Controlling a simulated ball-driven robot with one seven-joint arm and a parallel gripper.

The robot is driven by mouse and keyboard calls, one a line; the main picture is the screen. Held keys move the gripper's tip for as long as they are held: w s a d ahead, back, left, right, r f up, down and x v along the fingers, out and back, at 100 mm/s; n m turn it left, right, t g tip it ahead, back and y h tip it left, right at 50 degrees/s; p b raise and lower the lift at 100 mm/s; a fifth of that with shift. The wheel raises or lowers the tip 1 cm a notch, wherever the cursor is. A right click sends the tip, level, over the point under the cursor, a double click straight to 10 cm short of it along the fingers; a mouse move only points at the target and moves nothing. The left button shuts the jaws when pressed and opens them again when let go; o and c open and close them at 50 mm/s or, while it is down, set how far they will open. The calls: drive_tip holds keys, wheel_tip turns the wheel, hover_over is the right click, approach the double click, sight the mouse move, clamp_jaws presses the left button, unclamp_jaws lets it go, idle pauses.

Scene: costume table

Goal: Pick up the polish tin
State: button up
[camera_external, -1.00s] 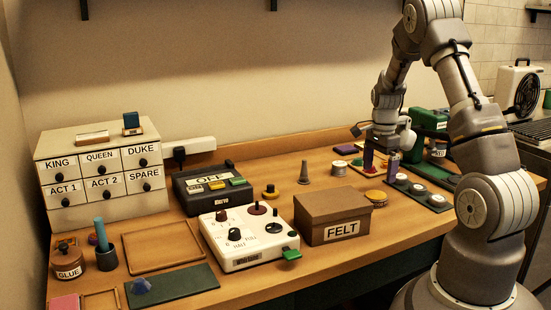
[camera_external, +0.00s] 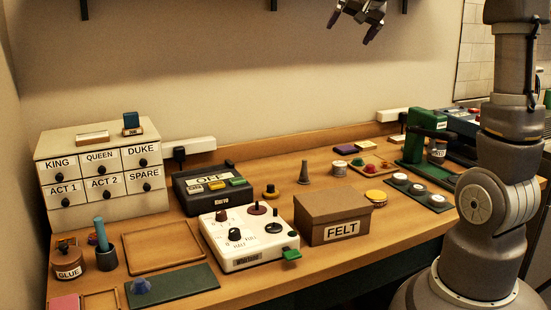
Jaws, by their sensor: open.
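A flat round tin with a yellow top (camera_external: 376,196) lies on the table just right of the FELT box. It may be the polish tin, but I cannot read a label on it. A small round pale container (camera_external: 338,168) stands further back. My gripper (camera_external: 354,28) is open and empty at the top of the picture, high above the table, its fingers pointing down. It is well apart from both.
The FELT box (camera_external: 332,214) stands left of the yellow-topped tin. A dark strip with white discs (camera_external: 417,188) lies to its right. Behind are a small wooden tray (camera_external: 390,170) with small items and a green machine (camera_external: 415,150). A grey cone (camera_external: 304,172) stands left.

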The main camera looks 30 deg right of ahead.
drive_tip(key=s+a+r+n+t+b, duration=0.1)
drive_tip(key=s+a+r+n+t, duration=0.1)
drive_tip(key=r, duration=0.4)
drive_tip(key=s+a+r+n+t+b, duration=0.1)
drive_tip(key=s+a+r+n+t, duration=0.1)
drive_tip(key=s+r, duration=0.3)
drive_tip(key=s+a+r+n+t+b, duration=0.1)
drive_tip(key=s+a+r+n+t, duration=0.1)
drive_tip(key=r, duration=0.6)
drive_tip(key=shift+s+a+n+y, duration=0.3)
drive_tip(key=shift+s+n+y, duration=0.15)
drive_tip(key=shift+s, duration=0.65)
